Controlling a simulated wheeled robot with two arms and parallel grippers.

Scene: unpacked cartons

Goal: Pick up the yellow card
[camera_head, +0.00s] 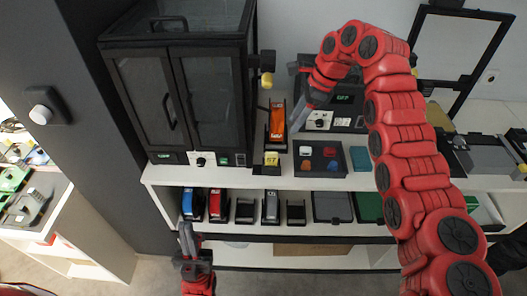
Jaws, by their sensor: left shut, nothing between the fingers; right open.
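A small yellow card (271,159) with dark marks stands on the top of the white shelf unit, below an orange item in a black holder (277,125). My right gripper (298,118) hangs above the shelf top, to the right of the holder and up and right of the card. It is open and nothing shows in it; its far finger is hard to make out. My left gripper (185,238) points up in front of the lower shelf, at lower left, shut and empty, well away from the card.
A black glass-doored cabinet (205,95) stands left of the card. A dark tray (321,159) with coloured pieces lies to its right. Several holders, some with a blue, red or grey item (218,204), line the lower shelf. A dark wall (95,120) is at left.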

